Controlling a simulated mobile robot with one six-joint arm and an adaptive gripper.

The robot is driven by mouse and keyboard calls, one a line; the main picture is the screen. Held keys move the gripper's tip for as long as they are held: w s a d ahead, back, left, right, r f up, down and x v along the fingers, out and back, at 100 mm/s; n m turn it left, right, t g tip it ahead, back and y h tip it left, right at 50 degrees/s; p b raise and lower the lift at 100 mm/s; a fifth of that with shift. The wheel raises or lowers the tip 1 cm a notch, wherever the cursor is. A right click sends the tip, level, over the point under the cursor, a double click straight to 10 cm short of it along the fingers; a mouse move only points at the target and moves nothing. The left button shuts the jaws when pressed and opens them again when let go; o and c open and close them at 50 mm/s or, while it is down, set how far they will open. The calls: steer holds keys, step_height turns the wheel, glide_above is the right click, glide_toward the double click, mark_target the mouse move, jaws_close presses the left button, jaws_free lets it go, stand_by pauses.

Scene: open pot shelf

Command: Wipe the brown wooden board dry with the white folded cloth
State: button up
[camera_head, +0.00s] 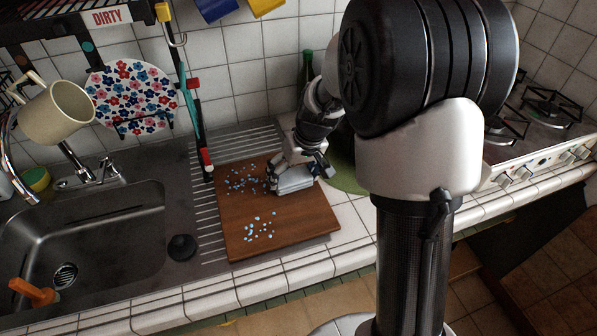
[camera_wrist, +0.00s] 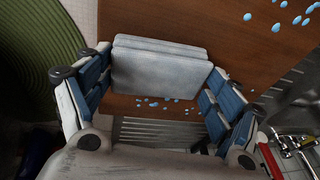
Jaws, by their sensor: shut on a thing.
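The brown wooden board (camera_head: 285,222) lies on the drainer and counter to the right of the sink. Light blue drops are scattered on it in two groups, one near its back left (camera_head: 243,180) and one near its front (camera_head: 259,228). My gripper (camera_head: 291,180) is shut on the white folded cloth (camera_head: 295,181) at the board's back right. In the wrist view the cloth (camera_wrist: 160,68) sits between both fingers, over the board (camera_wrist: 235,30). Drops show on both sides of it. I cannot tell whether the cloth touches the board.
The steel sink (camera_head: 90,235) is at the left, with a black plug (camera_head: 182,247) beside it. A green round mat (camera_head: 345,172) lies right of the board, with a green bottle (camera_head: 307,66) behind. A dish rack with a flowered plate (camera_head: 132,97) and a mug (camera_head: 58,112) hangs above.

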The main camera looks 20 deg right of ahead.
mark_target(302, 165)
steer(key=shift+w+a+p, duration=0.1)
steer(key=shift+a+p, duration=0.35)
steer(key=shift+a, duration=2.7)
steer(key=shift+a+f+p, duration=0.15)
steer(key=shift+a+p, duration=0.2)
steer(key=shift+a, duration=1.55)
steer(key=shift+w+a+r+p, duration=0.1)
steer(key=shift+a+p, duration=0.5)
steer(key=shift+a, duration=1.05)
steer(key=shift+w+a+r+p, duration=0.1)
steer(key=shift+a+p, duration=0.45)
steer(key=shift+a, duration=1.05)
steer(key=shift+w+f, duration=0.1)
steer(key=shift+w, duration=1.3)
steer(key=shift+s+d+b, duration=0.2)
steer(key=shift+d+b, duration=1.5)
steer(key=shift+d, duration=5)
steer(key=shift+s+d+b, duration=0.1)
steer(key=shift+d+b, duration=0.35)
steer(key=shift+d, duration=3)
steer(key=shift+w+p, duration=0.6)
steer(key=shift+w, duration=0.85)
steer(key=shift+a, duration=1.75)
steer(key=shift+w+a+p, duration=0.1)
steer(key=shift+a+p, duration=0.25)
steer(key=shift+a, duration=1.35)
